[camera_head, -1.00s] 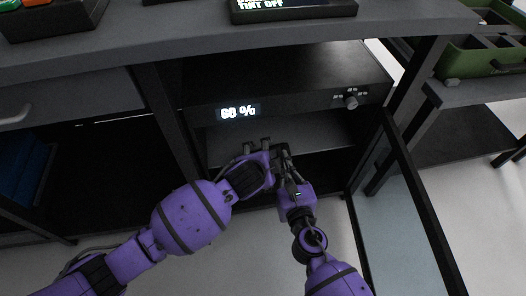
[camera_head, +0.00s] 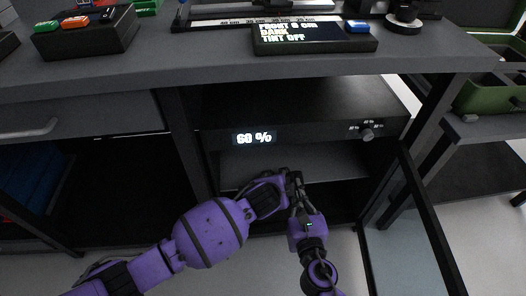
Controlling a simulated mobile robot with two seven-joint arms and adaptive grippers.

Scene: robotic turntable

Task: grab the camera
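I cannot make out a camera for certain in the head view. A small dark item on a round black base (camera_head: 404,20) stands at the table's back right, cut by the top edge; I cannot tell what it is. My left gripper (camera_head: 272,182) and my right gripper (camera_head: 295,184) are close together in front of the open shelf below the unit reading "60 %" (camera_head: 300,128). Their fingers overlap in the picture, and I cannot tell whether they are open or shut, or whether a dark thing is between them.
The grey tabletop (camera_head: 130,68) carries a display box (camera_head: 315,40), a ruled rail and a black tray (camera_head: 85,32) with coloured items. A glass door (camera_head: 400,235) stands open at right. A drawer (camera_head: 85,120) is at left, a green crate (camera_head: 490,97) at far right.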

